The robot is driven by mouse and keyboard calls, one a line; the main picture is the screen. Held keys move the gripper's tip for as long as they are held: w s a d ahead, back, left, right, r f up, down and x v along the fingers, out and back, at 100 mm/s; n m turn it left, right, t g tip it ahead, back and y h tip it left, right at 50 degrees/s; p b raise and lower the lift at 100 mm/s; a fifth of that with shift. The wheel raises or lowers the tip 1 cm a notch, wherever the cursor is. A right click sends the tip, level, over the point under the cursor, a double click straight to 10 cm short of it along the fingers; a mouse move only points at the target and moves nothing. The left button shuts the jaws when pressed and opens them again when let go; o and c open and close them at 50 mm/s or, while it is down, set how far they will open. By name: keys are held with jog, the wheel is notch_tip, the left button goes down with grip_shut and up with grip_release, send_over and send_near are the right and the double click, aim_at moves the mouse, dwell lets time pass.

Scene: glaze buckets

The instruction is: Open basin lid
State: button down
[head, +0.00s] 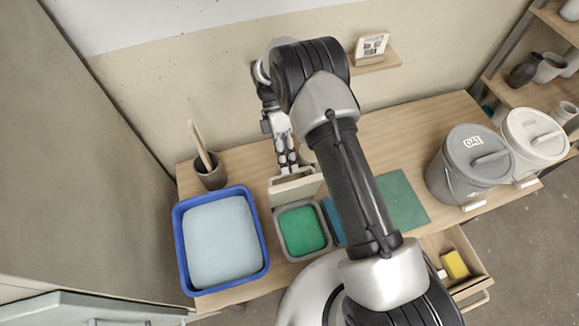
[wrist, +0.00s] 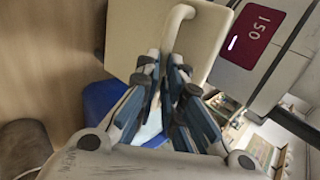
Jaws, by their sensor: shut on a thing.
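The basin (head: 277,236) is a small grey-rimmed container with green contents, standing on the wooden table in the head view. Its cream lid (head: 296,190) stands raised and tilted at the basin's back edge, leaving the green contents uncovered. The lid (wrist: 142,38) also fills the upper middle of the wrist view, with its pale bar handle (wrist: 178,18). My gripper (head: 289,164) is behind the lid, and its fingers (wrist: 170,62) are shut on the handle.
A blue tub (head: 264,243) with pale contents stands close left of the basin. A brown cup (head: 211,176) with a wooden tool is behind it. A green mat (head: 402,202), a grey lidded bucket (head: 451,184) and an open drawer (head: 470,290) are at right.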

jog(key=shift+s+f, duration=0.15)
jog(key=shift+f, duration=1.2)
jog(key=c, duration=1.4)
grip_release()
jog(key=shift+w, duration=0.2)
jog(key=shift+w, duration=0.1)
jog(key=shift+c, duration=0.4)
